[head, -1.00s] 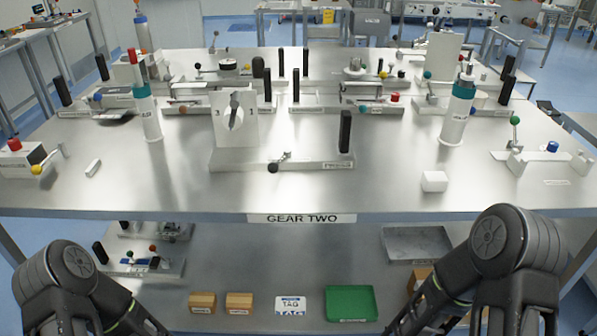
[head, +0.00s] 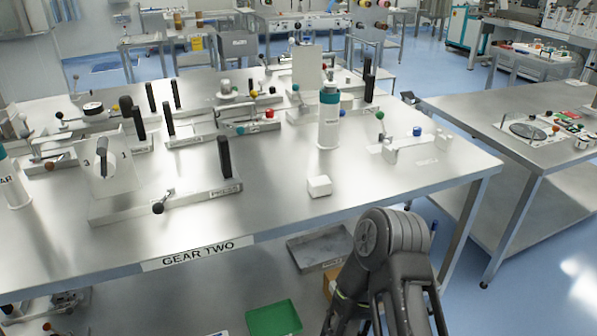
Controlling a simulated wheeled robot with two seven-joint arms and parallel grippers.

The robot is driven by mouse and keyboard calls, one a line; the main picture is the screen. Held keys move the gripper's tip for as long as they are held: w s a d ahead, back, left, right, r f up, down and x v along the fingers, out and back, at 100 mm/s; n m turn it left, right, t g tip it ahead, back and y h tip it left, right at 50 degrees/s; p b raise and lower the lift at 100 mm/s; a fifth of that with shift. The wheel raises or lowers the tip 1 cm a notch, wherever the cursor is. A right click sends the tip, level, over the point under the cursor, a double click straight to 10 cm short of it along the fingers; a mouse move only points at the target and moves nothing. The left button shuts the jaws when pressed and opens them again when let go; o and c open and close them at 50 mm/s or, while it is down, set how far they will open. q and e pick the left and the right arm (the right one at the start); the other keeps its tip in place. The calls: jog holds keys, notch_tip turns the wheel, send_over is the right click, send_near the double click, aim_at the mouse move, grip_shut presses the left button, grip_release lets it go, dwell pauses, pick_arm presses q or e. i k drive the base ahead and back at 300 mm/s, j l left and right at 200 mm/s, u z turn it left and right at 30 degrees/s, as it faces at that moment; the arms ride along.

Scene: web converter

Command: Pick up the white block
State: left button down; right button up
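The white block (head: 319,186) is a small box-shaped piece lying on the metal table top (head: 270,215), towards its front right part. It stands alone, with clear table around it. One of my arms shows at the bottom right, below and in front of the table edge; its gripper fingers are not clearly visible. My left gripper is out of view. Nothing touches the block.
A white bottle with a teal band (head: 329,118) stands behind the block. A lever fixture (head: 412,145) is to its right, and a press fixture (head: 165,195) is to its left. A lower shelf holds a green tray (head: 274,318). Another table (head: 540,165) stands at the right.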

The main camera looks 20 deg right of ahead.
aim_at(318, 185)
jog(key=z, duration=1.8)
jog(key=i+l, duration=0.1)
jog(key=i, duration=0.4)
